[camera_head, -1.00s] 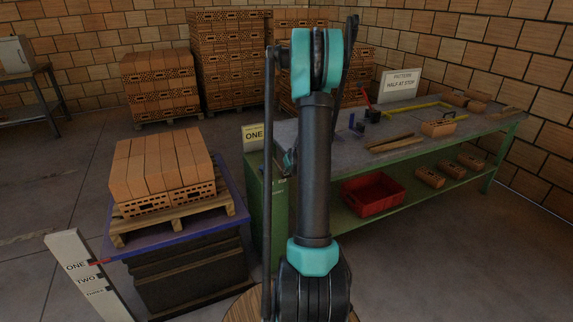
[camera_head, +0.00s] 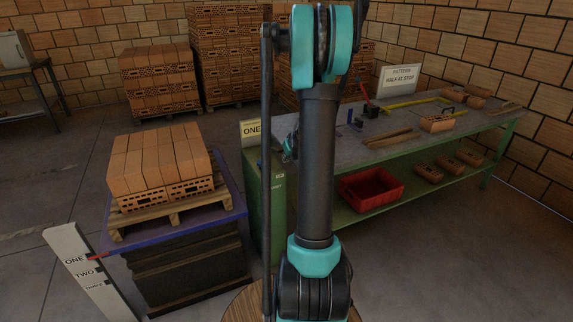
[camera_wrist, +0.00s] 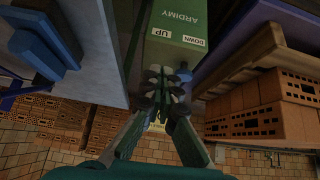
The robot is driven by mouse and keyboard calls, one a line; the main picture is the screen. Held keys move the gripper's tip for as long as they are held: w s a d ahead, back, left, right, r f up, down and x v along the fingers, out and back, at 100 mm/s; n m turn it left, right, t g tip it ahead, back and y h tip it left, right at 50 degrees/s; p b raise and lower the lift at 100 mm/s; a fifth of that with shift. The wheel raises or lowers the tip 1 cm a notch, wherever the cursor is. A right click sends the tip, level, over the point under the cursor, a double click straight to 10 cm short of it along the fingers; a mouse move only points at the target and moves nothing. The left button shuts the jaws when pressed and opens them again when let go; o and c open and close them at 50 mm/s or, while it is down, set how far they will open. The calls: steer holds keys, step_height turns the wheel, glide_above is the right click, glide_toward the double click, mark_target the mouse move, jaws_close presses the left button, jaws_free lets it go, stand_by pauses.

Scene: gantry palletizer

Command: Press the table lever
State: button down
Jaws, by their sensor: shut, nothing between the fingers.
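The table lever seems to be the small blue-tipped part (camera_wrist: 184,75) beside the UP/DOWN label (camera_wrist: 180,38) on the green cabinet in the wrist view. The cabinet (camera_head: 264,215) also shows in the head view, where I cannot make out the lever. My gripper (camera_wrist: 162,82) is shut and empty, its fingertips close to the lever; I cannot tell whether they touch. In the head view it is mostly hidden behind my arm. The lift table (camera_head: 232,190) has a blue top and carries a pallet (camera_head: 170,219) of bricks. Its red pointer (camera_head: 97,257) is near ONE on the white scale (camera_head: 88,272).
A green workbench (camera_head: 345,145) with tools and bricks stands right of my arm, with a red crate (camera_head: 371,190) on its lower shelf. A ONE sign (camera_head: 252,130) stands on the cabinet. Brick stacks (camera_head: 160,80) stand at the back.

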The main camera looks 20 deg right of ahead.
steer(key=s+v, duration=0.1)
steer(key=v, duration=0.6)
steer(key=shift+f, duration=0.3)
stand_by(1.5)
